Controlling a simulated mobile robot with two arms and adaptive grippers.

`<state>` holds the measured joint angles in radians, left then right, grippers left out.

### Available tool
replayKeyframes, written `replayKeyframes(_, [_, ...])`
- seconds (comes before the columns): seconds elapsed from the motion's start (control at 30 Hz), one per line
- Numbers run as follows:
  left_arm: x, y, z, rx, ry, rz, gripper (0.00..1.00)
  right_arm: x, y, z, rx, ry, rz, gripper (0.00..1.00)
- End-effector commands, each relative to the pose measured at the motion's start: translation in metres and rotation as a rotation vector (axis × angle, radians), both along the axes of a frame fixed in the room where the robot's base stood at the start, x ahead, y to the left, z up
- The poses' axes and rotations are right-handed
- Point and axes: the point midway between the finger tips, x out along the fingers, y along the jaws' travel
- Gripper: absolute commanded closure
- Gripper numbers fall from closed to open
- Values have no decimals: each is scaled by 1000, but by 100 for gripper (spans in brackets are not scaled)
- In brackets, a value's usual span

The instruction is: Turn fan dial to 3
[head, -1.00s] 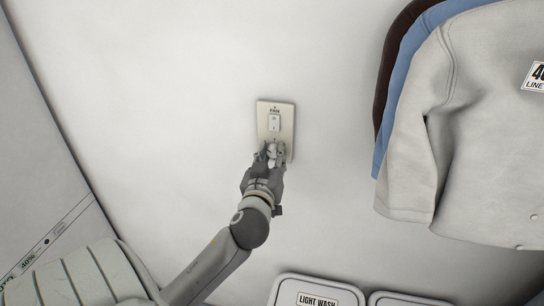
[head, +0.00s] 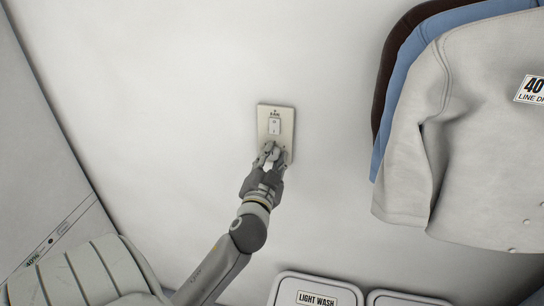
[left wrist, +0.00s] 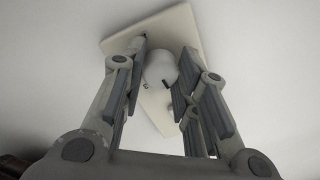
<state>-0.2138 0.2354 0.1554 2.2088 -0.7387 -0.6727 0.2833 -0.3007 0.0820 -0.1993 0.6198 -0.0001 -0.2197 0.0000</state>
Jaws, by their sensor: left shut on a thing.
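My left gripper (head: 270,154) is at the lower part of the plate, coming from below, and covers most of the dial in the head view. In the left wrist view, the round white fan dial (left wrist: 161,68) sits between the two fingers, which are shut on it. My right gripper is not in view.
Hanging shirts, brown, blue and grey (head: 440,130), are to the right of the plate. Below are a bin labelled LIGHT WASH (head: 316,286) and another bin (head: 400,300). A ribbed pale basket (head: 85,275) is at lower left. The wall around the plate is clear.

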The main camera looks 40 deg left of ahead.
Motion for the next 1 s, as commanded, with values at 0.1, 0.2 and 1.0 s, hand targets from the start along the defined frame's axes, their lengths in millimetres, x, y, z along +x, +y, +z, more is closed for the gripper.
replayKeyframes(0.1, [0, 0, 0, 97, 58, 1, 96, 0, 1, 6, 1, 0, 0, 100])
replayKeyframes(0.2, [-1, 0, 0, 180, 104, 0, 96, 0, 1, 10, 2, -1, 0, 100])
replayKeyframes(1.0, [-1, 2, 0, 751, 419, 0, 96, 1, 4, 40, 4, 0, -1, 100])
